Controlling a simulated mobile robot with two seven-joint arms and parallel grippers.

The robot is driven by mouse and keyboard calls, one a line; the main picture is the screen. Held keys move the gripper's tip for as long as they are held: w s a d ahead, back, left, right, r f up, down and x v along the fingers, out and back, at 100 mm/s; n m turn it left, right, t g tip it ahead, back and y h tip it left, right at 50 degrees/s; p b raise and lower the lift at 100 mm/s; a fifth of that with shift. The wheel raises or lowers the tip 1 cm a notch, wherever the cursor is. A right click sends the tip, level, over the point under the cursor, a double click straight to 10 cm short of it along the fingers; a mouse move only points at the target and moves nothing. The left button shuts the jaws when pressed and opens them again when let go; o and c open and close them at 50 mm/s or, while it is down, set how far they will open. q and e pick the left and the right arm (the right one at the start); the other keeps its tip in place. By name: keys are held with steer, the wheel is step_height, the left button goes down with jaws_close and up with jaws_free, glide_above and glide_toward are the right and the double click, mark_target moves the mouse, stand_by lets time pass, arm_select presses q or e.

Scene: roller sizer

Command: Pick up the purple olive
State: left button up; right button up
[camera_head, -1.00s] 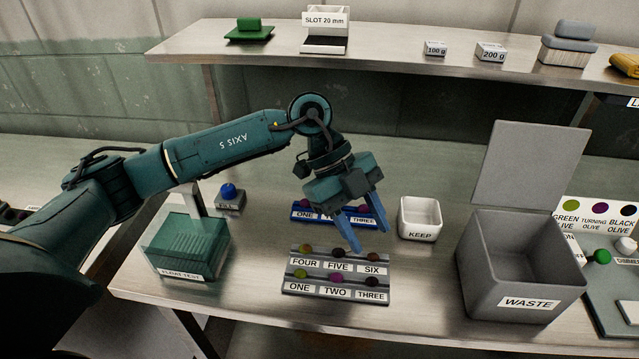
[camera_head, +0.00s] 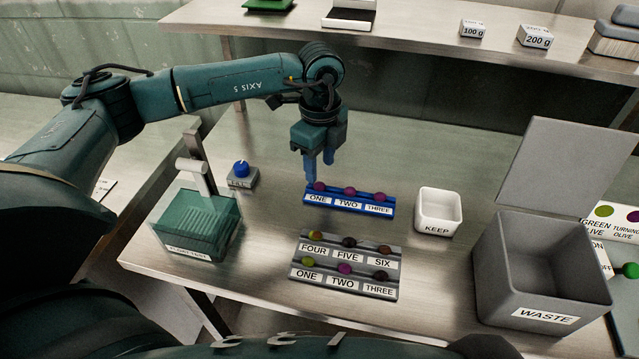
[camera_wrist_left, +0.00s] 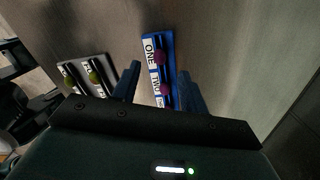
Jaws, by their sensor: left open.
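A blue rack (camera_head: 347,206) labelled ONE, TWO, THREE holds a purple olive (camera_head: 319,187) at ONE, another (camera_head: 350,191) at TWO and a reddish-purple one (camera_head: 377,196) at THREE. A grey two-row rack (camera_head: 343,281) in front holds several olives, among them a purple olive (camera_head: 345,268) at its front TWO. My left gripper (camera_head: 319,172) is open, pointing down by the ONE end of the blue rack. In the left wrist view, the blue rack (camera_wrist_left: 154,40) with two purple olives lies between and beyond the open fingers (camera_wrist_left: 160,84). My right gripper is out of view.
A white KEEP box (camera_head: 437,228) stands right of the racks, and a grey WASTE bin (camera_head: 500,295) with raised lid farther right. A clear greenish float-test tank (camera_head: 187,230) and a blue-button box (camera_head: 241,177) stand left. A shelf (camera_head: 420,48) runs behind.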

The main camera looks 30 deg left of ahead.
mark_target(320, 183)
arm_select(q)
steer(key=shift+f+p, duration=0.5)
steer(key=shift+f, duration=1.9)
steer(key=c, duration=0.7)
